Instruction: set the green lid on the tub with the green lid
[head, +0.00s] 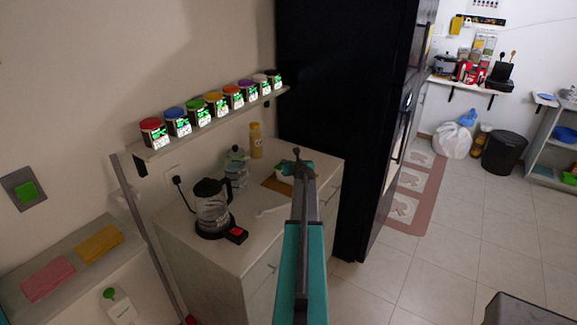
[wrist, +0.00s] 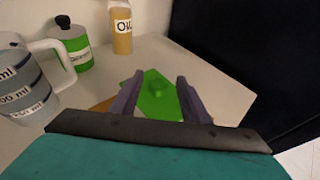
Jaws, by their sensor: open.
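The green lid (wrist: 158,101) is a square plate with a small round knob. In the wrist view it lies between the two fingers of my gripper (wrist: 160,80), which is open with a finger on each side. In the head view my gripper (head: 299,158) is over the counter, and a white tub (head: 285,179) shows beside it with some green at its top. My arm and gripper hide part of the tub. In the wrist view the lid hides most of what is under it, so I cannot tell whether it sits evenly on the tub.
An oil bottle (wrist: 121,28), a green canister (wrist: 70,45) and a clear measuring jug (wrist: 22,88) stand to the left and behind. A coffee maker (head: 212,209) stands at the counter's front left. Several spice jars line the wall shelf (head: 215,127). A black fridge (head: 340,100) rises on the right.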

